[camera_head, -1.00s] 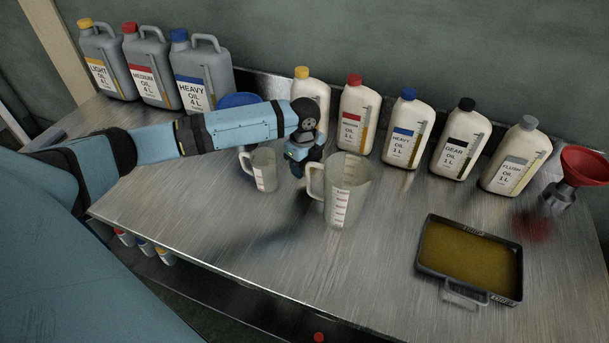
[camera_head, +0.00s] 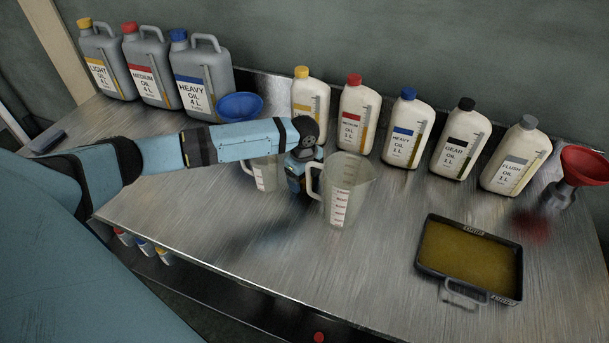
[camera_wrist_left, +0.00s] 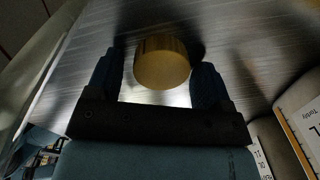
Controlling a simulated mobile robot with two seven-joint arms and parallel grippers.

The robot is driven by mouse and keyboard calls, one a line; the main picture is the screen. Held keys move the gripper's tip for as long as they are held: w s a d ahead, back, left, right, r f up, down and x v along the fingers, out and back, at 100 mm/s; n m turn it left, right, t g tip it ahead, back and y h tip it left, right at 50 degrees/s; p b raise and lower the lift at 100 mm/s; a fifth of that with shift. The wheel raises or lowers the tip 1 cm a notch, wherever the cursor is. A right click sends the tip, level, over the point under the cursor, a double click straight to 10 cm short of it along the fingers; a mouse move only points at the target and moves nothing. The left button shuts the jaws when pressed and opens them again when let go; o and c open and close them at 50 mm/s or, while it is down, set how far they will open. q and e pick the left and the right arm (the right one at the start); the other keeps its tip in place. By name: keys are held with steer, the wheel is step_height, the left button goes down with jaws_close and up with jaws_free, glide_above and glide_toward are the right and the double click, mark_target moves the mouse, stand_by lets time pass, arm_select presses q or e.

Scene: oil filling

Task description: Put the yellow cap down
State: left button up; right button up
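A yellow cap (camera_wrist_left: 163,62) shows in the left wrist view between the two fingers of my left gripper (camera_wrist_left: 160,75). The fingers stand apart, with a thin gap on the cap's left side; on its right side the finger looks very close or touching. Brushed metal shows around the cap. In the head view my left gripper (camera_head: 297,180) is low over the table, between the small and the large measuring jug, and the cap there is hidden. My right gripper is not in view.
The large jug (camera_head: 349,190) stands just right of my left gripper, and the small jug (camera_head: 265,175) just left. Several 1 L bottles stand behind. A tray of oil (camera_head: 468,257) and a red funnel (camera_head: 585,167) are at the right. The front table middle is clear.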

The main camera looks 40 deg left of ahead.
arm_select(q)
steer(key=shift+r, duration=0.2)
step_height(320, 180, up, 13)
steer(key=shift+s+f+p, duration=0.15)
steer(key=shift+f+p, duration=0.05)
steer(key=shift+p, duration=0.1)
stand_by(0.6)
